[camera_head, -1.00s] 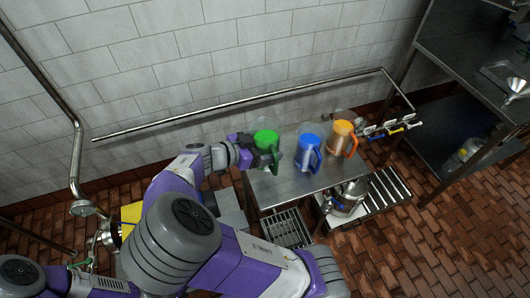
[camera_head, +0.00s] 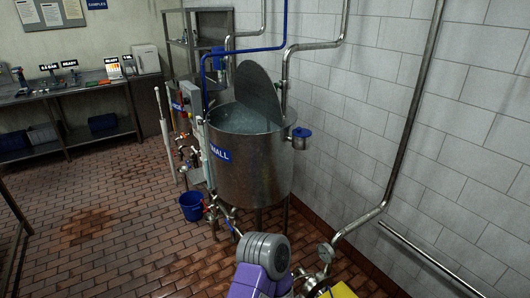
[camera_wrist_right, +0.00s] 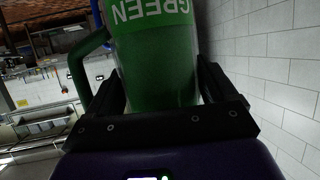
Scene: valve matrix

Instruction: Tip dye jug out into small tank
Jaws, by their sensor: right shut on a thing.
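The small tank (camera_head: 250,175) is a steel vessel with a blue label ending in "MALL", standing by the wall in the head view. Its round lid (camera_head: 258,92) is raised and liquid (camera_head: 235,118) shows inside. My right gripper (camera_wrist_right: 158,88) is shut on the green dye jug (camera_wrist_right: 155,60) in the right wrist view. The jug has a green label reading "GREEN", upside down in that view, and a green handle (camera_wrist_right: 82,62) at the left. The jug's top and bottom are outside the view. My left gripper is not in view.
A blue bucket (camera_head: 192,207) stands on the brick floor left of the tank. Pipes and valves surround the tank. A steel pipe (camera_head: 400,145) runs down the wall at right. A bench (camera_head: 70,108) stands at back left; the floor between is clear.

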